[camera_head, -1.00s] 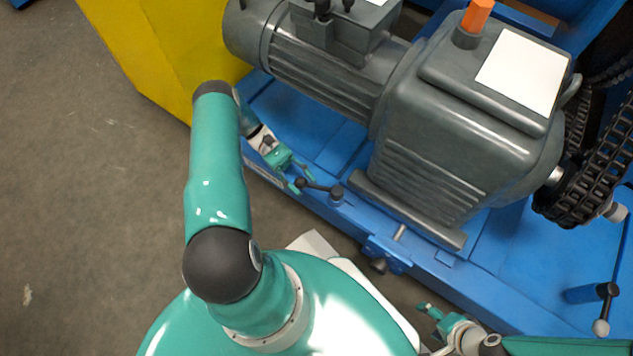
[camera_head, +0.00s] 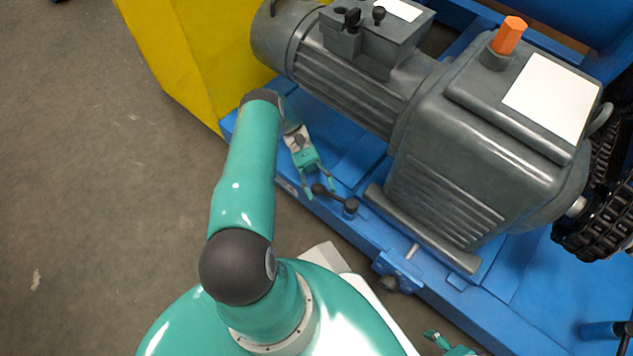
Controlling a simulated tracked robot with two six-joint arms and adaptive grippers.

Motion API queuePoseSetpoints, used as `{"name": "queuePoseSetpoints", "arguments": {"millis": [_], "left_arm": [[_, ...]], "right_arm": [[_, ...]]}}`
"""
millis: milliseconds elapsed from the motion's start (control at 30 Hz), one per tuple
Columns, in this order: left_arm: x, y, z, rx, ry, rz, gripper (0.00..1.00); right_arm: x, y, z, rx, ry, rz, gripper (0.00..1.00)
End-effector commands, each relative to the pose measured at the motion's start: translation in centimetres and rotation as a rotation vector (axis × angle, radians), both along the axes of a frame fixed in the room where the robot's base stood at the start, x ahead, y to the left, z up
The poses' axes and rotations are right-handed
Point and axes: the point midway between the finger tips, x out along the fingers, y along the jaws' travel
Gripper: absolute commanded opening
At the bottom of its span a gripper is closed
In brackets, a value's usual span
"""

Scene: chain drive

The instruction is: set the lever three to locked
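A small dark lever with a round black knob (camera_head: 318,189) sits on the blue base's front edge, left of the gearbox; its arm runs right to a pivot post (camera_head: 350,206). I see no number or locked mark on it. My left gripper (camera_head: 320,191) reaches down from above left. Its two teal fingers are apart, one on each side of the knob; whether they touch it I cannot tell. My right gripper (camera_head: 436,340) shows only partly at the bottom edge, and its opening is unclear.
A grey motor and gearbox (camera_head: 450,180) stand just behind the lever on the blue base. A yellow panel (camera_head: 185,55) is at upper left. A clamp (camera_head: 398,272) juts from the base's front edge. Another dark lever (camera_head: 626,340) is cut off at lower right.

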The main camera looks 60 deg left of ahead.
Motion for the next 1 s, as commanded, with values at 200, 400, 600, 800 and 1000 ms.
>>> {"name": "queuePoseSetpoints", "arguments": {"millis": [200,400,600,800,1000], "left_arm": [[0.1,0.3,0.1,0.005,-0.005,0.008,0.61],[0.1,0.4,0.4,0.007,-0.007,0.012,0.61],[0.0,0.5,2.6,0.009,-0.008,0.013,0.61],[-0.1,0.4,6.3,0.008,-0.007,0.012,0.61],[-0.2,0.4,9.1,0.006,-0.005,0.01,0.61]], "right_arm": [[0.0,0.0,0.0,0.0,0.0,0.0,0.69],[0.0,0.0,0.1,0.0,0.0,0.0,0.69],[0.0,0.0,0.1,0.0,0.0,0.0,0.69],[0.0,0.0,0.0,0.0,0.0,0.0,0.69],[0.0,0.0,0.0,0.0,0.0,0.0,0.69]]}}
